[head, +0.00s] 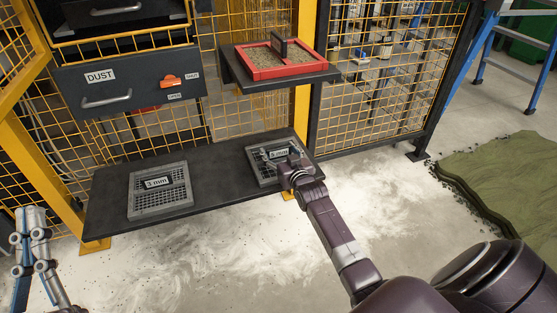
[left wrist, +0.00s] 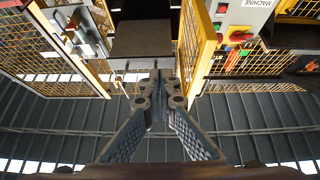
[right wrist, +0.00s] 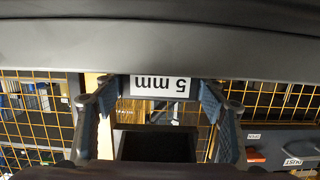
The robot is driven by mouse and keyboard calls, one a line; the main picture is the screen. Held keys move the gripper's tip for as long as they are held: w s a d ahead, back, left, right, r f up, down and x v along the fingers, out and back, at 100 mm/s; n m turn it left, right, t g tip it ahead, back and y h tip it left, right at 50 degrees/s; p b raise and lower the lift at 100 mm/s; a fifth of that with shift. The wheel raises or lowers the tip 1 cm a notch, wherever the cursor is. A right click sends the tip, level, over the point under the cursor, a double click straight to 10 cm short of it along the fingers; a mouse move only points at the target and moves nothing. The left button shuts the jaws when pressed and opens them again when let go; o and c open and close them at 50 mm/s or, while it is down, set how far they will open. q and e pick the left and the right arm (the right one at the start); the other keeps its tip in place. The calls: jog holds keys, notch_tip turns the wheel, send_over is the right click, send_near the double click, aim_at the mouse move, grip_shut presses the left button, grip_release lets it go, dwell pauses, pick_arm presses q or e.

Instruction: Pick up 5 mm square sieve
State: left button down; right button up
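The 5 mm sieve (head: 256,172) is a grey, square mesh tray at the right end of the low dark shelf. Its label plate (right wrist: 160,85) shows upside down in the right wrist view. My right gripper (head: 289,166) is over its right part and hides some of it. In the right wrist view its fingers (right wrist: 160,100) are spread, one at each side of the label plate; whether they touch it I cannot tell. My left gripper (head: 30,238) is at the far left, away from the shelf. Its fingertips (left wrist: 160,82) are together with nothing visible between them.
A similar 3 mm sieve (head: 160,203) lies at the left of the low shelf (head: 218,174). A red-framed tray (head: 285,72) stands on a higher shelf above. A DUST drawer (head: 130,88) is at upper left.

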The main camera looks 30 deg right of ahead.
jog(key=c, duration=0.8)
jog(key=shift+r, duration=0.1)
jog(key=shift+r, duration=0.15)
